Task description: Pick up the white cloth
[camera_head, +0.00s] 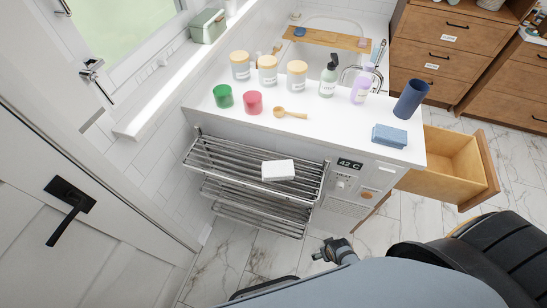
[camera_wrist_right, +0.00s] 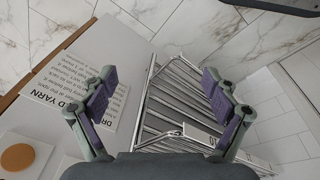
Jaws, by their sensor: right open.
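The white cloth (camera_head: 278,170) lies as a flat folded block on the top tier of the metal drying rack (camera_head: 222,162), near its right end. What I take for my right gripper (camera_head: 334,251) is low and to the right of the rack, apart from the cloth and partly hidden by my arm. In the right wrist view, my right gripper (camera_wrist_right: 160,100) is open and empty, with the rack bars (camera_wrist_right: 177,95) beyond its fingers. A small white piece (camera_wrist_right: 203,137) shows near the right finger; I cannot tell whether it is the cloth. My left gripper is not in view.
An open drawer (camera_head: 487,172) juts out at right. A door (camera_head: 75,215) stands at left. The floor before the rack shows clear.

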